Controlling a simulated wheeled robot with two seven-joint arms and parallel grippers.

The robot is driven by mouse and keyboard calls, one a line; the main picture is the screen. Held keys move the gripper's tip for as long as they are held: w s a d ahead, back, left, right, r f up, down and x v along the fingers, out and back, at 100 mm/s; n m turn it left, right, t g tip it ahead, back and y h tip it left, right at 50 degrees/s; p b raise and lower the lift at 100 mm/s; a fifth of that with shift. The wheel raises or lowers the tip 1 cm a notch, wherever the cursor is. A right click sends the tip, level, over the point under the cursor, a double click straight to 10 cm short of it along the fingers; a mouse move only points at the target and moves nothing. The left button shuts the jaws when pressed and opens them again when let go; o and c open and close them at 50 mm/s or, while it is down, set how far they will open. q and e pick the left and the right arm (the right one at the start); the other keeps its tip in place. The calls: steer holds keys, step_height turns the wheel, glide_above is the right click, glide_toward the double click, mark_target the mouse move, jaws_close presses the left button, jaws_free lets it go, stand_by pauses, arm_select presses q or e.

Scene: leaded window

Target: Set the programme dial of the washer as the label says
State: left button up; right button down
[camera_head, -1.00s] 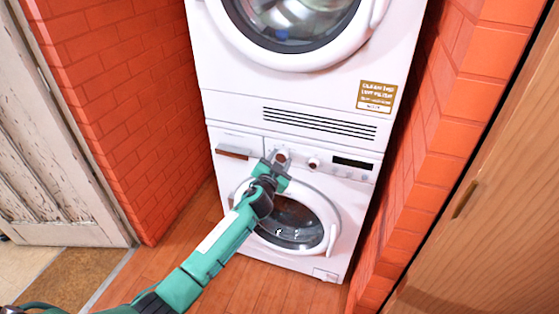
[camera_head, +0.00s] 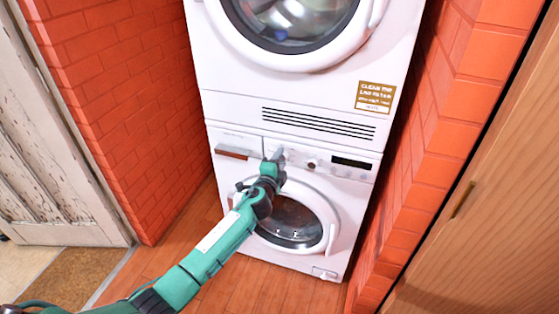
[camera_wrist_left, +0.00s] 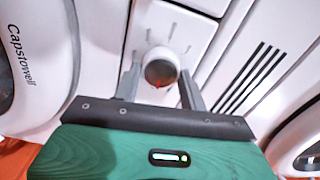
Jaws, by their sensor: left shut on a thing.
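The washer (camera_head: 345,222) is the white lower machine, with a round glass door. Its programme dial is hidden behind my left gripper in the head view. In the left wrist view the dial (camera_wrist_left: 161,68) is a round grey knob with a small red mark near its lower edge and printed ticks around it. My left gripper (camera_head: 277,155) is shut on the dial, with one finger on each side of it. A brown label (camera_head: 376,97) with pale print is on the upper machine; it seems to begin "CLEAN THE", and the rest is too small to read surely. My right gripper is not in view.
A smaller knob (camera_head: 311,164) and a dark display (camera_head: 352,163) sit right of the dial. A drawer with a reddish-brown handle (camera_head: 232,152) is to its left. Brick walls stand close on both sides; wooden floor lies clear in front.

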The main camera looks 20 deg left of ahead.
arm_select(q)
steer(key=m, duration=0.2)
steer(key=shift+f+m, duration=0.1)
steer(key=shift+m, duration=0.3)
steer(key=shift+m+p, duration=0.3)
steer(key=shift+m, duration=1.5)
steer(key=shift+m+p, duration=0.45)
steer(key=shift+m, duration=0.45)
steer(key=shift+f+m, duration=0.1)
steer(key=shift+m, duration=0.8)
steer(key=shift+a+f+m+p, duration=0.1)
steer(key=shift+m+p, duration=0.85)
steer(key=shift+m, duration=1.4)
steer(key=shift+a+f+m+p, duration=0.1)
steer(key=shift+m+p, duration=0.85)
steer(key=shift+m, duration=1.4)
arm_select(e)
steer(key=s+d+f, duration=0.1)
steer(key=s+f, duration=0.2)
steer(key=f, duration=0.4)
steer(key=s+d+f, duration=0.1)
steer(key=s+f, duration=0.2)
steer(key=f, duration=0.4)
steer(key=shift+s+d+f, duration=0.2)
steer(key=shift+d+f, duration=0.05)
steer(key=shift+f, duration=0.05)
